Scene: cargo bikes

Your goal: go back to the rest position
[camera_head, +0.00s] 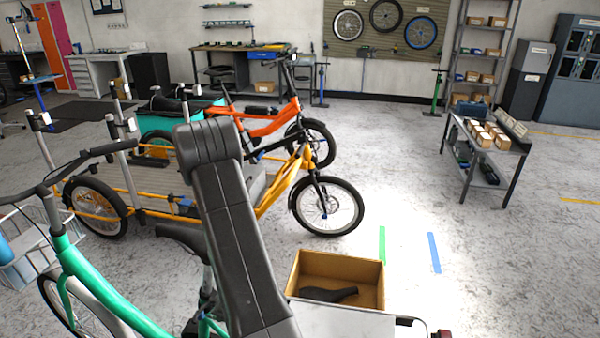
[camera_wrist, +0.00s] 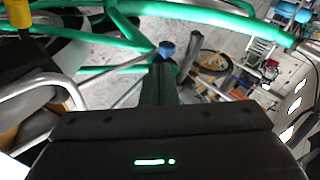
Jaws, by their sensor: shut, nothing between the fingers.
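My gripper (camera_wrist: 162,74) shows in the wrist view as a dark narrow shape beyond the black housing with a green light. It is shut and empty. Just beyond its tip is a small blue cap (camera_wrist: 167,48), close to the green tubes of a bike frame (camera_wrist: 125,42). I cannot tell whether the gripper touches any of them. In the head view my dark arm rises in the middle, and the gripper is hidden. The green bike (camera_head: 105,280) stands at the lower left, close beside my arm.
A cardboard box (camera_head: 376,285) with a dark object (camera_head: 328,294) inside stands right of my arm. A yellow cargo bike (camera_head: 272,205) and an orange bike (camera_head: 262,125) stand beyond. A metal table (camera_head: 508,147) with small boxes is at right. Floor at centre right is clear.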

